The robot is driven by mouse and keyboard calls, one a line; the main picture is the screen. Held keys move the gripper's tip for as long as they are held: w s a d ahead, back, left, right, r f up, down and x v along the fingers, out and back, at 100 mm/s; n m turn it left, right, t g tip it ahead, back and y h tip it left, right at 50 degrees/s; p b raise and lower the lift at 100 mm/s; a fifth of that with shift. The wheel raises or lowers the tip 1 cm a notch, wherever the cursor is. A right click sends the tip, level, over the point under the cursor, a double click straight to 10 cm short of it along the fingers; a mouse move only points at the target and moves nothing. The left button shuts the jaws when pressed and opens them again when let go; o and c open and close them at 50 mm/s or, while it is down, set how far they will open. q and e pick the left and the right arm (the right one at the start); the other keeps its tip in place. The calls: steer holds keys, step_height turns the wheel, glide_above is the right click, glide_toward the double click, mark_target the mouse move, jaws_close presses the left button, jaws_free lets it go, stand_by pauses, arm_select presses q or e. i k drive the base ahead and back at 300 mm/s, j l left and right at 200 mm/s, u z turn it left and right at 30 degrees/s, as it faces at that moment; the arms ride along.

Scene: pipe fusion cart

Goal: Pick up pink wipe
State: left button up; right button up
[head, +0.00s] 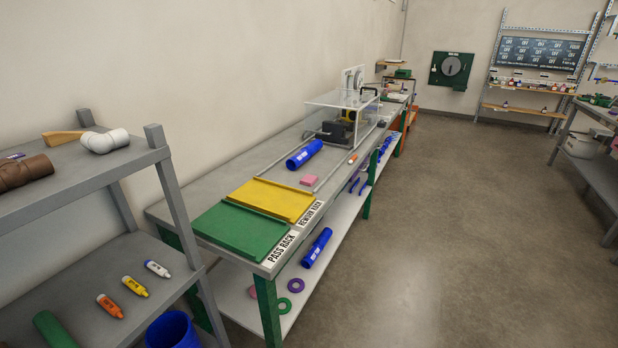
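A small pink wipe (309,180) lies flat on the grey workbench top (223,186). It is just beyond the yellow tray and in front of a blue pipe (304,154). Another pink item (253,291) is partly visible on the bench's lower shelf, half hidden by the green leg; I cannot tell what it is. Neither of my grippers is in view.
A green tray (240,231) and a yellow tray (272,199) cover the bench's near end. A clear-walled machine (342,117) stands beyond the wipe. A grey shelf rack (90,170) with bottles and fittings stands at near left. The floor (440,220) at right is clear.

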mark_target(309, 180)
steer(key=i+l+z, duration=0.25)
steer(key=i+z, duration=0.2)
steer(key=i+l+z, duration=0.1)
steer(key=i+z, duration=0.3)
steer(key=i, duration=0.15)
